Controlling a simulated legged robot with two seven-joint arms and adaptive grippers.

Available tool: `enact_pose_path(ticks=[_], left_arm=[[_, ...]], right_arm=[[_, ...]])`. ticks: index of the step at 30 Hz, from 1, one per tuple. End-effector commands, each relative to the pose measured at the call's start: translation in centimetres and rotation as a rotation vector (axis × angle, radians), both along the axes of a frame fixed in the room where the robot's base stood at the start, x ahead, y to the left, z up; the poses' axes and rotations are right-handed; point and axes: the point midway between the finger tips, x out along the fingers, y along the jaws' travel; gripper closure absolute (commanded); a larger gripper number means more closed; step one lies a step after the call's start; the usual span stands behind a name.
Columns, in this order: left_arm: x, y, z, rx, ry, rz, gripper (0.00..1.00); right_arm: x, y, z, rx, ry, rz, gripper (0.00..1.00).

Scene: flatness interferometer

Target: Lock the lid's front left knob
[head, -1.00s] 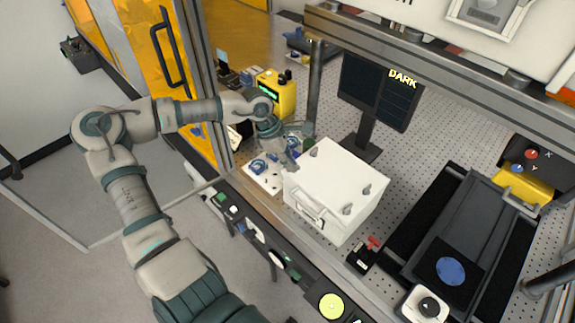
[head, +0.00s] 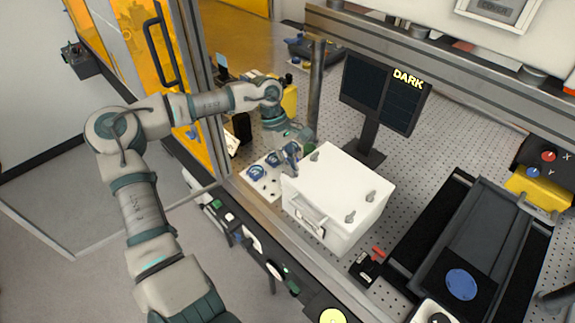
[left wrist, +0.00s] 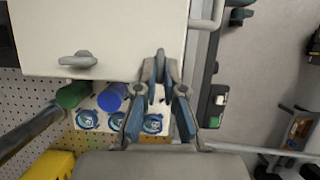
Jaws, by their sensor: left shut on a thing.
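The white box (head: 330,190) with its white lid stands on the perforated table. Grey knobs sit near the lid's corners: one at the back left (head: 314,156), two on the right side (head: 370,197). My left gripper (head: 291,166) is at the lid's front left corner and covers the knob there. In the left wrist view the gripper's fingers (left wrist: 160,75) are shut on the front left knob (left wrist: 160,58) at the lid's edge. The back left knob (left wrist: 77,60) lies apart from them, to the left. My right gripper is out of view.
A handle (head: 310,216) is on the box's front. A white plate with blue round parts (head: 256,172) lies left of the box, near green and blue cylinders (left wrist: 112,96). A post (head: 316,85) and a monitor (head: 380,95) reading DARK stand behind.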

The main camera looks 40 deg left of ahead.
Motion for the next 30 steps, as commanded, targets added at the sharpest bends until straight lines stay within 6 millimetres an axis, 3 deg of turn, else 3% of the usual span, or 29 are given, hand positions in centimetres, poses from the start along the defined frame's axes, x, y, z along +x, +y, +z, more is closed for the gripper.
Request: enact_pose_path(ticks=[11, 15, 25, 30], left_arm=[[0.0, -0.2, 0.1, -0.005, -0.002, -0.007, 1.0], [0.0, -0.2, 0.1, -0.004, -0.001, -0.006, 0.67], [-0.1, 0.5, 0.1, -0.006, 0.0, -0.004, 0.67], [0.1, 1.4, 2.3, -0.005, -0.003, -0.003, 0.67]], right_arm=[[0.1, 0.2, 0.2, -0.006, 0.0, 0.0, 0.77], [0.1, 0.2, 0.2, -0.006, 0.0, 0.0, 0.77], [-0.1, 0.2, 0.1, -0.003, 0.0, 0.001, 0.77], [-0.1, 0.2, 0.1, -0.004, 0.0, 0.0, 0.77]])
